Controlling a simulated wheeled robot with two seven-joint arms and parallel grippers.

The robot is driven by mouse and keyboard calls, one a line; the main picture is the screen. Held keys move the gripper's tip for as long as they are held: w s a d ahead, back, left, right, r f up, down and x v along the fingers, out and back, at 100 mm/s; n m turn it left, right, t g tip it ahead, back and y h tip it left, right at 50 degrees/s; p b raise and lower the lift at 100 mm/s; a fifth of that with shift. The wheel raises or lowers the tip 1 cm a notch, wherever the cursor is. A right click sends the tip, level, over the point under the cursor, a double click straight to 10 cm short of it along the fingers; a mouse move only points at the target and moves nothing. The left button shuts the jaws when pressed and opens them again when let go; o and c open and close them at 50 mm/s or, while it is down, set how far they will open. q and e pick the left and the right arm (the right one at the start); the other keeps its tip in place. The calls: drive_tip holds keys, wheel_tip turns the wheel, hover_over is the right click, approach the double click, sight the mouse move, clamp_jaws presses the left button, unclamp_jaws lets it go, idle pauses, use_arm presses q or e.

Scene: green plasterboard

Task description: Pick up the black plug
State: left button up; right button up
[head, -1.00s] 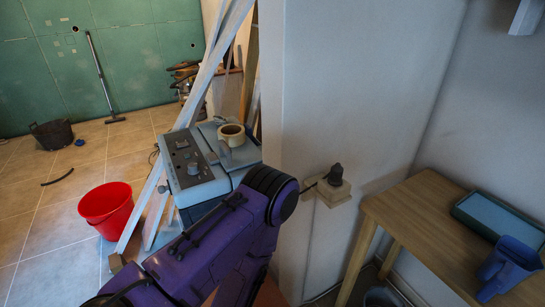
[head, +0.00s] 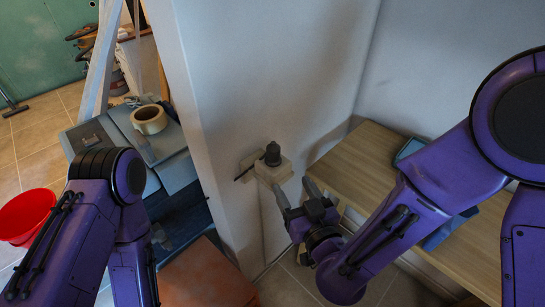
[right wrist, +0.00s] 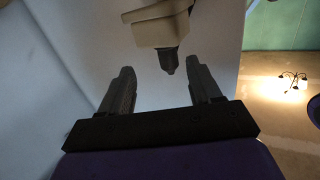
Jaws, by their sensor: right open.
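The black plug (head: 272,155) sits in a beige wall socket (head: 270,170) on the pale wall. My right gripper (head: 296,188) is open and empty just below and to the right of the plug in the head view. In the right wrist view the plug (right wrist: 168,60) hangs from the socket (right wrist: 160,24), between the two finger lines and near the fingertips (right wrist: 160,75). I see no contact between plug and fingers. My left arm is at the lower left of the head view; its jaws cannot be made out.
A wooden table (head: 370,150) stands right of the socket, partly behind my right arm. A grey machine (head: 105,135) with a tape roll (head: 149,119) on it and a red bucket (head: 24,214) are at left. The wall corner (head: 205,130) juts out between them.

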sight(276, 155)
drive_tip(key=shift+n+t+y, duration=0.3)
drive_tip(key=shift+n+y, duration=0.1)
drive_tip(key=w+a+r+p, duration=0.1)
drive_tip(key=w, duration=0.2)
drive_tip(key=w+a+p, duration=0.2)
drive_tip(key=w, duration=0.1)
drive_tip(key=w+a+r+p, duration=0.1)
drive_tip(key=w+p, duration=0.1)
drive_tip(key=w, duration=0.1)
drive_tip(key=shift+w+a+r, duration=0.2)
drive_tip(key=shift+a+r, duration=0.05)
drive_tip(key=shift+r, duration=0.05)
drive_tip(key=shift+w+a+f, duration=0.1)
drive_tip(key=shift+w+f, duration=0.15)
drive_tip(key=shift+w, duration=0.1)
clamp_jaws()
